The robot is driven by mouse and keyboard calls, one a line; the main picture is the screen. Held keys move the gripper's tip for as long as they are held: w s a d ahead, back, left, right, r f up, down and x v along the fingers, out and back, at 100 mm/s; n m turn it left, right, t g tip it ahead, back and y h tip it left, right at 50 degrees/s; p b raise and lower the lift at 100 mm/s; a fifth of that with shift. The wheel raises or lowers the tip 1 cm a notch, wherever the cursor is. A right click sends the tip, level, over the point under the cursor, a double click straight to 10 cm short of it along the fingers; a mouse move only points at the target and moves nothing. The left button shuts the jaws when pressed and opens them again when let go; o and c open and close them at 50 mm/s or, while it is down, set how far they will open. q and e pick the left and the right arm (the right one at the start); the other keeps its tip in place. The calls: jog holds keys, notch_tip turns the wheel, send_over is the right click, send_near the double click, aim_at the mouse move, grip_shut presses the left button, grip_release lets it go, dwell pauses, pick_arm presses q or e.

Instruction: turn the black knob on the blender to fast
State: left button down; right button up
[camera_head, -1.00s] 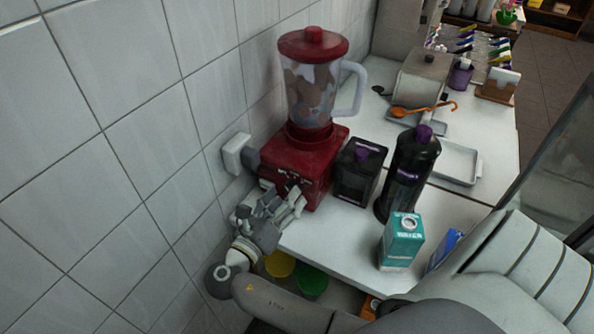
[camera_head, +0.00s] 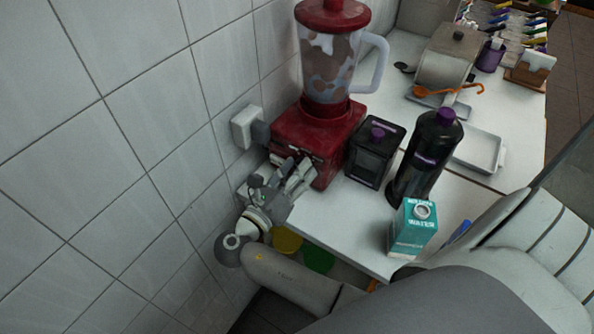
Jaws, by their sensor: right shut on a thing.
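The red blender (camera_head: 318,135) stands on the white counter against the tiled wall, with a clear jug and a red lid. My right gripper (camera_head: 296,174) is at the lower front of the blender's red base, its grey fingers shut on the black knob. The knob is mostly hidden behind the fingers, so its setting cannot be read. My left gripper is not in view.
A black container with a purple knob (camera_head: 375,152) stands just right of the blender. Beside it are a tall black bottle (camera_head: 425,160) and a teal carton (camera_head: 413,228). A white wall box (camera_head: 247,127) is at the left. Yellow and green round things lie below the counter.

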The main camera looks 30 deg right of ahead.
jog(key=shift+r+m+p, duration=0.1)
jog(key=shift+m+p, duration=0.55)
jog(key=shift+m, duration=0.25)
jog(key=shift+m+p, duration=0.35)
jog(key=shift+m, duration=0.45)
jog(key=m, duration=0.3)
jog(key=shift+m, duration=0.3)
jog(key=m, duration=0.4)
jog(key=m+b, duration=0.2)
jog(key=m, duration=0.2)
jog(key=shift+m, duration=0.6)
jog(key=shift+c, duration=0.2)
